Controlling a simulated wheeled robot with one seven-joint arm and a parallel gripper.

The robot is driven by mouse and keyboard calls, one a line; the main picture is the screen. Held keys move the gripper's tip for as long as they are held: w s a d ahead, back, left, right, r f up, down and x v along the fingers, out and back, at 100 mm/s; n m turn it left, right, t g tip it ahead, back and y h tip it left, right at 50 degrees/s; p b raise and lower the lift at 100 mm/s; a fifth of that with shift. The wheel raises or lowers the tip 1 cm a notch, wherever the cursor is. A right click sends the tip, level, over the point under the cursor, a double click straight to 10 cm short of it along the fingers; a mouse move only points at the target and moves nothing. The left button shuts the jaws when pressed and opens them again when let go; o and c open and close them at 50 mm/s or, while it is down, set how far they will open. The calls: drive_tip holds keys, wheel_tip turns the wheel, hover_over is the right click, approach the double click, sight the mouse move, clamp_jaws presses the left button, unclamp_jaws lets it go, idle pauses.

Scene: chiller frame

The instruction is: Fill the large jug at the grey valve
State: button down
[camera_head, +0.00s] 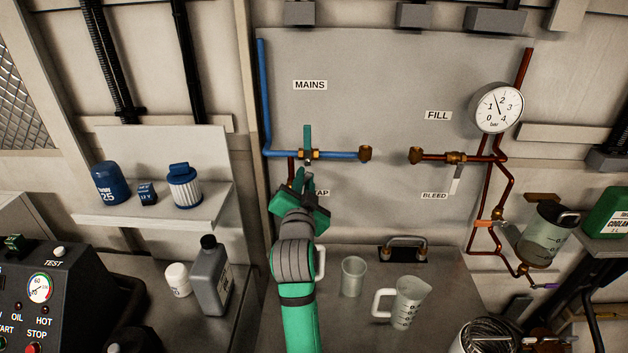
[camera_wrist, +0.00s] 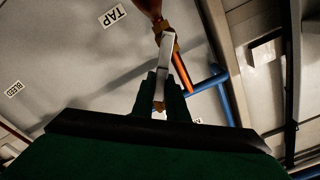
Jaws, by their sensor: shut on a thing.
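My gripper (camera_head: 303,184) is at the tap below the blue pipe, beside the partly hidden TAP label (camera_head: 322,193). In the wrist view its fingers (camera_wrist: 160,95) are shut on the pale grey lever (camera_wrist: 165,55) of the brass tap valve (camera_wrist: 162,27). A clear measuring jug (camera_head: 408,303) with a white handle stands upright on the bench, right of my arm. A smaller clear beaker (camera_head: 353,277) stands behind it to the left. A pale curved handle (camera_head: 320,262) shows beside my arm; the vessel it belongs to is hidden, so I cannot see its fill or position under the tap.
The mains valve (camera_head: 307,138) has an upright teal lever just above my gripper. A bleed lever (camera_head: 456,180) and a pressure gauge (camera_head: 497,107) are at right. A grey bottle (camera_head: 211,277) and white tub (camera_head: 177,280) stand left.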

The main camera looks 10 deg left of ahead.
drive_tip(key=shift+r, duration=0.1)
drive_tip(key=c, duration=1.7)
unclamp_jaws()
drive_tip(key=shift+c, duration=0.2)
drive_tip(key=shift+a, duration=0.1)
